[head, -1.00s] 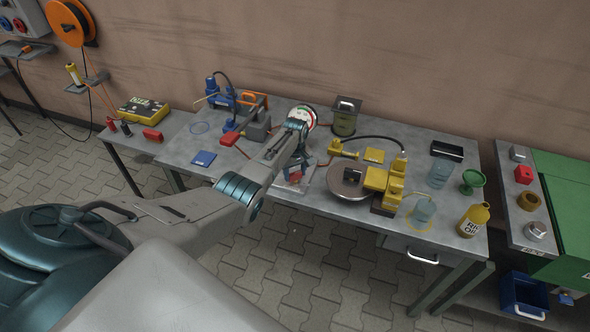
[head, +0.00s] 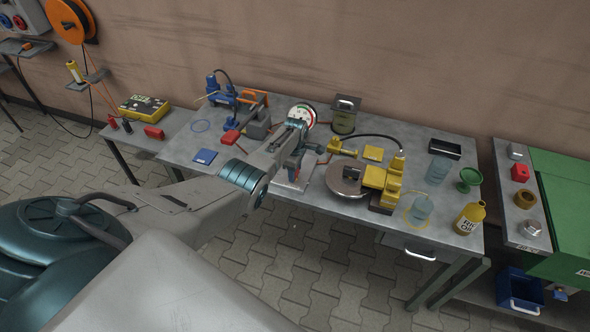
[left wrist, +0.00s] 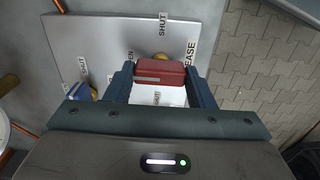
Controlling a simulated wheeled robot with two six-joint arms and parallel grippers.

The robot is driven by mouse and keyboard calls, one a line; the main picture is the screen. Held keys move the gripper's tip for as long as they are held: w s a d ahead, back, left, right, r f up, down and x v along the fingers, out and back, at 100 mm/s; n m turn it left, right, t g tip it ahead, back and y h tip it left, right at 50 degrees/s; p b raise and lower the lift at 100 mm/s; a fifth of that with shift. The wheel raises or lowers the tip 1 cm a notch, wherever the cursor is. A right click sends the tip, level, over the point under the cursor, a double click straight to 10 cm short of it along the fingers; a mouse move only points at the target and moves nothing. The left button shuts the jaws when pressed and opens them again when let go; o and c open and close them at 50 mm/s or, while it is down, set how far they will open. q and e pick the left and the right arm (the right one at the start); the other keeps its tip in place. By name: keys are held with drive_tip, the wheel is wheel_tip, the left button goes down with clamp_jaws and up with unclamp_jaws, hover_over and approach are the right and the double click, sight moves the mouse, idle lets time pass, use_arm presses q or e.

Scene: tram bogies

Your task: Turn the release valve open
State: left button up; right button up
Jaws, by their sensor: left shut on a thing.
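The release valve's red handle (left wrist: 160,73) lies crosswise between my left gripper's two fingers (left wrist: 161,86) in the left wrist view. The gripper is shut on it. The handle sits on a grey panel (left wrist: 100,38), beside a label ending in "EASE", with "SHUT" labels above and below it. A brassy round part shows behind the handle. A blue handle (left wrist: 78,91) sits on the same panel to the left. In the head view my left gripper (head: 293,170) is at the panel near the bench's front edge, and my arm hides most of the valve. My right gripper is not in view.
On the bench (head: 230,180), a blue pump (head: 222,95) stands to the left. A round steel disc (head: 346,178) and yellow unit (head: 384,182) stand close to the right. A yellow oil bottle (head: 470,217) is at the right end. Floor in front looks clear.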

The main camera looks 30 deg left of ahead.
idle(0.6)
use_arm(q)
drive_tip(key=o, duration=1)
drive_tip(key=shift+r, duration=0.5)
wheel_tip(320, 180, up, 10)
drive_tip(key=shift+f, duration=0.1)
drive_tip(key=shift+f, duration=0.1)
